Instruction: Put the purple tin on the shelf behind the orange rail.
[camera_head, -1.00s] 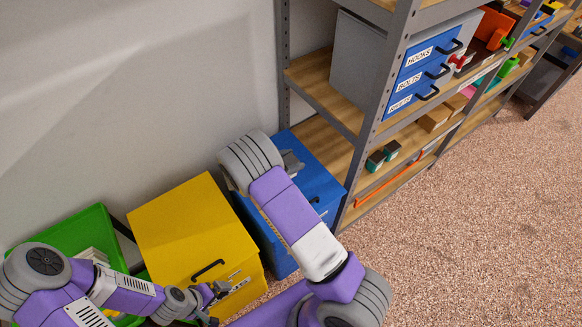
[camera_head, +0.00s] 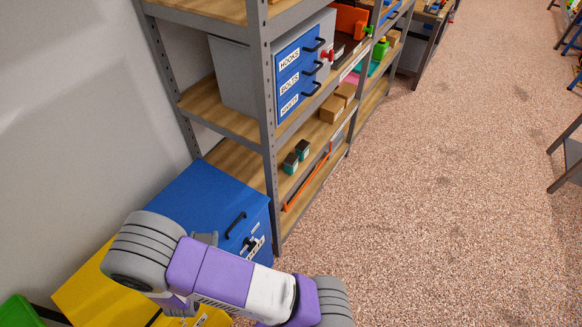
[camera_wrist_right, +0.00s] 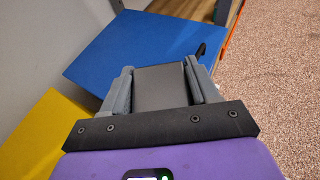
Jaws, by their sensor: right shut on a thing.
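My right gripper (camera_wrist_right: 164,85) is shut on a dark grey thing (camera_wrist_right: 165,90), seen between its fingers in the right wrist view. No purple shows on this thing, so I cannot tell whether it is the purple tin. In the head view, my right wrist hides most of the gripper, and only a grey part of it (camera_head: 207,238) shows above the blue chest. The orange rail (camera_head: 306,183) runs along the front of a low wooden shelf (camera_head: 238,165), right of the gripper. Two small dark tins with teal sides (camera_head: 297,156) stand on that shelf. My left gripper is not in view.
A blue chest (camera_head: 196,195) stands against the rack, with a yellow chest (camera_head: 88,292) beside it and a green bin (camera_head: 18,312) farther left. A rack post (camera_head: 268,130) stands near the chest. Cardboard boxes (camera_head: 334,108) sit farther along. The floor right is open.

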